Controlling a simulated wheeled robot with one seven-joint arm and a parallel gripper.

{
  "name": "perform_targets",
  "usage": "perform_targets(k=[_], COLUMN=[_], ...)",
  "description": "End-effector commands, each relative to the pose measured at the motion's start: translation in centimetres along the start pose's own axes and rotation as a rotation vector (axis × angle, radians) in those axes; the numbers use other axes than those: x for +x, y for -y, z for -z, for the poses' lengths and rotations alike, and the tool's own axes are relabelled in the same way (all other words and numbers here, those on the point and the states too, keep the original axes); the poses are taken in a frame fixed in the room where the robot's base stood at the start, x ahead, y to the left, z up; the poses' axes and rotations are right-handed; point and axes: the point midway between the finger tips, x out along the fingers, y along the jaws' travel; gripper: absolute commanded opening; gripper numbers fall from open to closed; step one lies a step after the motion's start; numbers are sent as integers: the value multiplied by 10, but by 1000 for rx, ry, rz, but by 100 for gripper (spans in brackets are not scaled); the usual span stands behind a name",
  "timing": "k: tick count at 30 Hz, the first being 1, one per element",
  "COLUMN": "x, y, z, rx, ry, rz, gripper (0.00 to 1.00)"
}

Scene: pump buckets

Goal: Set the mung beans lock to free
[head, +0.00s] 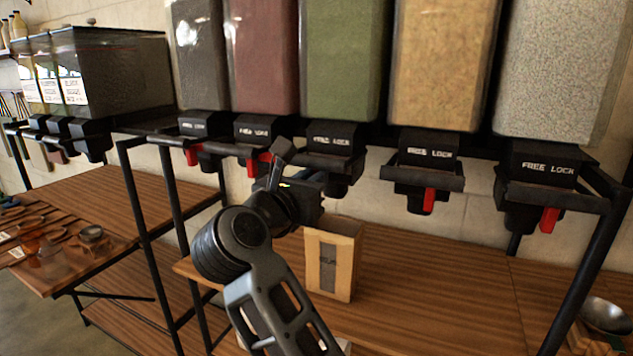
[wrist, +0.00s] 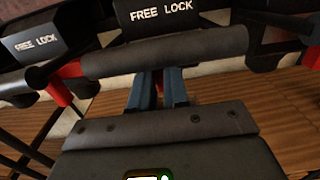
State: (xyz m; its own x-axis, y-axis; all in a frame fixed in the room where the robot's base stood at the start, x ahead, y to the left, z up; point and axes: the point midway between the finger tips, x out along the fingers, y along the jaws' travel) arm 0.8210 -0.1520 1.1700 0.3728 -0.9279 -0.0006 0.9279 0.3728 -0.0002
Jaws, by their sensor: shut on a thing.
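The mung beans are the green fill in the middle dispenser (head: 340,60). Its black block (head: 333,137) carries the words FREE and LOCK, and this block also shows at the top of the wrist view (wrist: 162,12). My gripper (wrist: 160,82) is under this block, behind a dark horizontal bar (wrist: 165,52) that hides its fingertips. Its blue fingers are shut on the red lock lever, of which only a sliver shows between them. In the head view my gripper hides this lever, so its exact angle cannot be told.
Neighbouring dispensers have red levers at the left (head: 192,157) and right (head: 429,200). A paper bag (head: 333,262) stands on the wooden shelf (head: 430,300) below. Black frame posts (head: 170,200) rise at the left. A metal bowl (head: 606,315) is at the far right.

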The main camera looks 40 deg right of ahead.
Motion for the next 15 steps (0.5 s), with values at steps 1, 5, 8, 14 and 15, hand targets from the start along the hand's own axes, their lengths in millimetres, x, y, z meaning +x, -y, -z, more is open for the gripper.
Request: perform_targets(k=[1, 5, 8, 14, 15], x=[-1, -1, -1, -1, -1], y=[-4, -4, -3, -3, -2], z=[-1, -1, -1, -1, -1], rx=[1, 1, 1, 1, 1], ry=[2, 2, 2, 1, 1], rz=[-13, -13, -11, -9, -9], gripper=[16, 29, 38, 42, 42])
